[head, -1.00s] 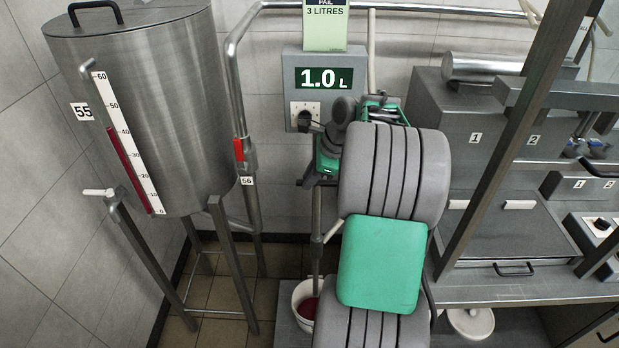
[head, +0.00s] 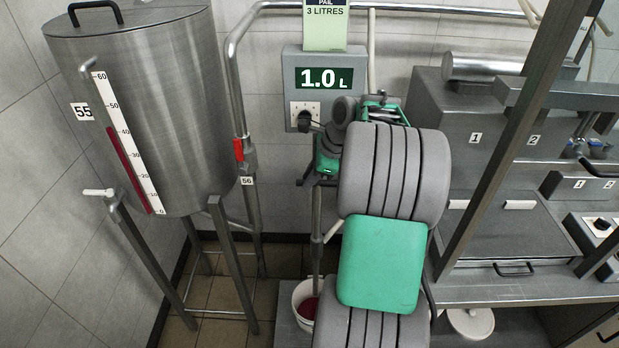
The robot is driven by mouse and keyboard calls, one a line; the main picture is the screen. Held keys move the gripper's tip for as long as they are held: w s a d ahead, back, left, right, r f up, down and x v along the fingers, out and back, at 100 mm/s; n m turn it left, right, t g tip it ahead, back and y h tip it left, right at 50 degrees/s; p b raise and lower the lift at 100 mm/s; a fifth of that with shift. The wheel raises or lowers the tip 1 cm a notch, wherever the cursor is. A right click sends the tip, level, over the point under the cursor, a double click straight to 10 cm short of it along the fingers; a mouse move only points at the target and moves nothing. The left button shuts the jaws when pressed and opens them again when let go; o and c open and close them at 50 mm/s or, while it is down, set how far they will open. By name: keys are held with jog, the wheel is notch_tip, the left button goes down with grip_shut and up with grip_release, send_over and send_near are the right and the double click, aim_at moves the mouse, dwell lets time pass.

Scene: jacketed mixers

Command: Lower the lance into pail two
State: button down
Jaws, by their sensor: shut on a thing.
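The lance (head: 317,215) is a thin grey upright pipe in the middle of the head view. My gripper (head: 317,181) is shut on its upper part, at a dark handle below my green and grey wrist. The fingertips are small and partly hidden by my arm. A white pail (head: 298,290) with red liquid stands below the lance, partly hidden by my arm. The lance's lower end is over or in this pail; I cannot tell which. No number shows on the pail. A grey meter box (head: 289,72) above reads 1.0 L.
A steel tank (head: 180,110) marked 55, with a gauge, stands on legs at the left. A pipe with a red-handled valve (head: 239,150) marked 56 runs beside it. A steel bench (head: 500,285) with machines fills the right. A lidded white tub (head: 470,323) is under it.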

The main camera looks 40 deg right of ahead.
aim_at(320, 206)
jog(key=shift+f, duration=0.15)
notch_tip(320, 206, down, 16)
jog(key=b, duration=0.3)
jog(key=shift+s+f, duration=0.15)
jog(key=shift+a, duration=0.1)
jog(key=c, duration=1.6)
grip_release()
jog(key=shift+f, duration=0.1)
jog(key=shift+o, duration=1.4)
jog(key=v, duration=0.8)
jog(key=shift+b, duration=0.35)
